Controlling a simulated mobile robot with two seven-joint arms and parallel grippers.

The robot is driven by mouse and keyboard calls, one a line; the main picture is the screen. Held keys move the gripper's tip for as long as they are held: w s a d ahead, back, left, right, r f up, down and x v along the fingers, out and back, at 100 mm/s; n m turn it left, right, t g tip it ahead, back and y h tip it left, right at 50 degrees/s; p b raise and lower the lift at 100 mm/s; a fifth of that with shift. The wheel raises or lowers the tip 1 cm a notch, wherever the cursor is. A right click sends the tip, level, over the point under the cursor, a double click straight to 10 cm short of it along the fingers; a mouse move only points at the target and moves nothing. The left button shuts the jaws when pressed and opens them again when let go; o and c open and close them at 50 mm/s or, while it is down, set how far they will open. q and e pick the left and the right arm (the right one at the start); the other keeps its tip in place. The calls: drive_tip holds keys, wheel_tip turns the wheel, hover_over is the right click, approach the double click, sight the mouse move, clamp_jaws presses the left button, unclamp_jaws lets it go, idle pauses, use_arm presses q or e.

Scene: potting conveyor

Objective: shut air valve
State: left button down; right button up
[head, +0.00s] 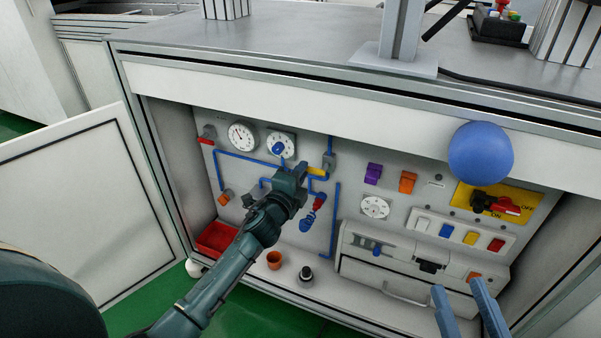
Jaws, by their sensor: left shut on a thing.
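The air valve (329,161) sits on a blue pipe on the panel inside the open cabinet, right of the two gauges.
A red-and-blue fitting (314,212) hangs just below the valve. A red lever (207,137), purple switch (373,173) and red rotary switch (503,206) share the panel. A red bin (216,239) and orange pot (274,260) stand below. The white door (85,210) is open leftward.

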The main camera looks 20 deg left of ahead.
use_arm(q)
drive_tip(key=shift+f, duration=0.1)
idle(0.3)
drive_tip(key=c, duration=1.4)
unclamp_jaws()
drive_tip(key=shift+c, duration=0.2)
drive_tip(key=s+p, duration=0.3)
drive_tip(key=s, duration=1)
drive_tip(key=shift+a, duration=0.2)
drive_tip(key=shift+s, duration=0.2)
